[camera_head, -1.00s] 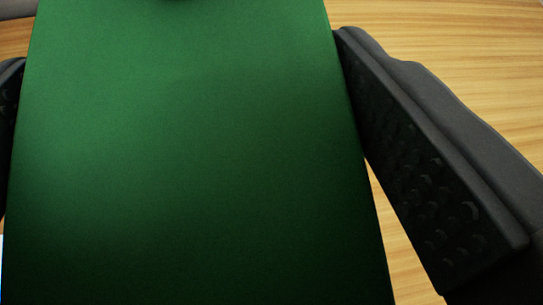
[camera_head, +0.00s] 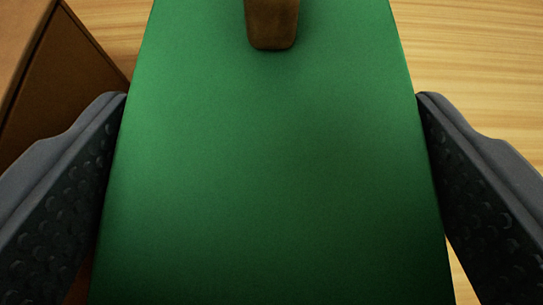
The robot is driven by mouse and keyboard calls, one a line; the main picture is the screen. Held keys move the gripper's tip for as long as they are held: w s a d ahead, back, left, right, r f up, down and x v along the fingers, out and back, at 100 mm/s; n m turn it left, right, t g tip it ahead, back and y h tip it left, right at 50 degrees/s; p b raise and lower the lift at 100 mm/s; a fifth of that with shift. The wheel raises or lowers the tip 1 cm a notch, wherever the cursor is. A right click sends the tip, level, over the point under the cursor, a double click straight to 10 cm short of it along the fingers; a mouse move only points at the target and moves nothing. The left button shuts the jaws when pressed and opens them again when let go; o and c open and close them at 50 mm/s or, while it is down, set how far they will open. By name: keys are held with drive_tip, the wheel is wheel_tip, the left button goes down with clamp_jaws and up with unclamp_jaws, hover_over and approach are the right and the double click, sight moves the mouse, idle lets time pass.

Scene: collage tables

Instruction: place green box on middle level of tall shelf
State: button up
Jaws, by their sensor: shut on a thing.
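The green box (camera_head: 270,170) fills the middle of the view, its broad face towards the camera. My gripper (camera_head: 271,100) has one dark, studded finger on each side of the box, and both press close to its sides. The gripper is shut on the box. A brown, rounded block-like piece (camera_head: 271,25) overlaps the box's far end at the top centre; I cannot tell what it belongs to. The far end of the box runs out of view. No tall shelf can be made out for certain.
A brown wooden piece of furniture (camera_head: 60,85) with a dark edge stands at the upper left, close to the left finger. A light wood-grain surface (camera_head: 475,50) lies at the upper right and looks clear.

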drive_tip(key=o, duration=1.3)
drive_tip(key=shift+r, duration=0.1)
drive_tip(key=shift+s+r, duration=0.15)
drive_tip(key=shift+s, duration=0.1)
drive_tip(key=p+v, duration=0.1)
drive_tip(key=v, duration=1)
drive_tip(key=shift+s, duration=0.25)
drive_tip(key=shift+r, duration=0.1)
